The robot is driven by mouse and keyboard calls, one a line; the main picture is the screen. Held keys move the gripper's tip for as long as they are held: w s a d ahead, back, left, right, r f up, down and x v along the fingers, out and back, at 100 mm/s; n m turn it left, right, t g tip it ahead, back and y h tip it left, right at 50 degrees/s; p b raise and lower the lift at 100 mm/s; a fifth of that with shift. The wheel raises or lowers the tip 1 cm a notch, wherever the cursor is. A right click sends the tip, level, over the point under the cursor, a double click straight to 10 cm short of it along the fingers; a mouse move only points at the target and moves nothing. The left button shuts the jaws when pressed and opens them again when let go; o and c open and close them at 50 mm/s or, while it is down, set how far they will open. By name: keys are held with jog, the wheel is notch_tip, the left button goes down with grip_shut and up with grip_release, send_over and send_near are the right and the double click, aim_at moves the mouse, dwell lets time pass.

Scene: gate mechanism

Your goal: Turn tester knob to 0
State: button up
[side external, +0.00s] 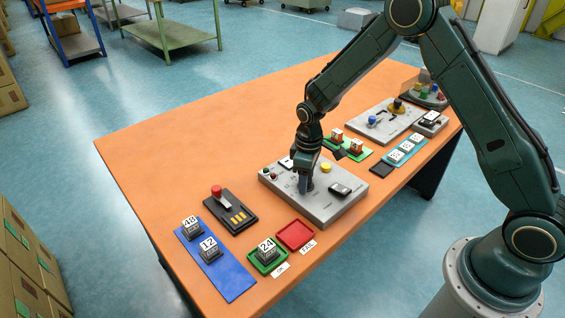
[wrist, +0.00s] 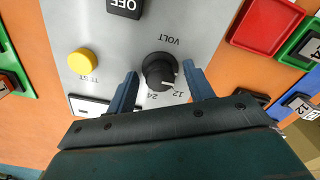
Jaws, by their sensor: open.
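The grey tester panel (side external: 320,206) lies on the orange table; it also shows in the wrist view (wrist: 205,22). Its black round knob (wrist: 158,70) has a white pointer mark on the lower right, near the printed 12 and 24. VOLT is printed above the knob; I see no 0 mark. My gripper (wrist: 157,72) is open, with one blue finger on each side of the knob, apparently apart from it. In the side view my gripper (side external: 306,186) is down over the panel and hides the knob. The tester's black display (wrist: 125,6) reads OFF.
A yellow button (wrist: 82,65) marked TEST sits left of the knob. A red tray (side external: 295,235) and a green tray (side external: 268,262) with a block marked 24 lie nearby. A black base with a red-topped lever (side external: 217,192) stands left of the panel.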

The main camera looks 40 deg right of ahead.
jog(key=shift+r, duration=0.15)
notch_tip(320, 180, up, 14)
jog(key=shift+f, duration=0.2)
dwell(0.5)
jog(key=s+r+m+t, duration=0.3)
jog(key=s+r, duration=1)
jog(key=r, duration=0.1)
jog(key=s+r+m+t, duration=0.1)
jog(key=s+m+t, duration=0.1)
jog(key=s, duration=1.3)
jog(key=shift+s+d+r+m+t, duration=0.25)
jog(key=shift+s+m+t, duration=0.05)
